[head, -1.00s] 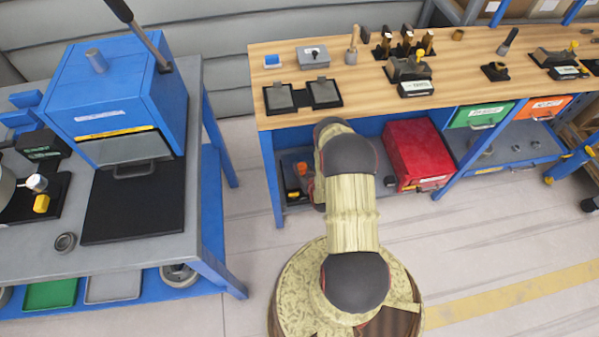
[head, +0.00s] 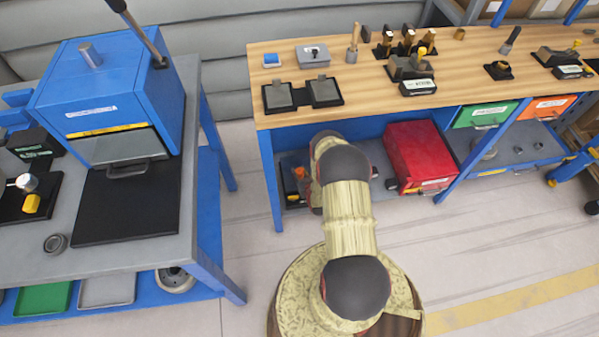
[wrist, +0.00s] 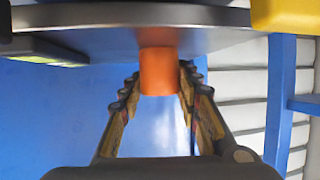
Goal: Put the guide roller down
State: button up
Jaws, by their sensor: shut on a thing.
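An orange cylinder, which I take as the guide roller (wrist: 158,72), stands between the fingertips of my gripper (wrist: 158,88) in the wrist view. The gripper is shut on it. The far end of the roller overlaps a grey surface (wrist: 100,42) at the top of that view; I cannot tell whether they touch. In the head view my arm reaches to the workbench's lower level and hides most of the gripper. A small orange thing (head: 299,173) shows left of the arm there, possibly the roller.
A red box (head: 418,157) stands right of my arm under the wooden worktop (head: 380,105). A blue leg (head: 272,180) is at the left. In the wrist view, a yellow thing (wrist: 285,15) is at the top right and a dark thing with green (wrist: 45,48) at left.

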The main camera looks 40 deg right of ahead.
jog(key=o, duration=1.3)
jog(key=shift+r, duration=0.1)
jog(key=shift+s+a+r, duration=0.1)
jog(key=shift+s+r, duration=0.1)
jog(key=shift+s, duration=0.1)
jog(key=p+v, duration=0.4)
jog(key=v, duration=0.7)
jog(key=shift+s+a, duration=0.1)
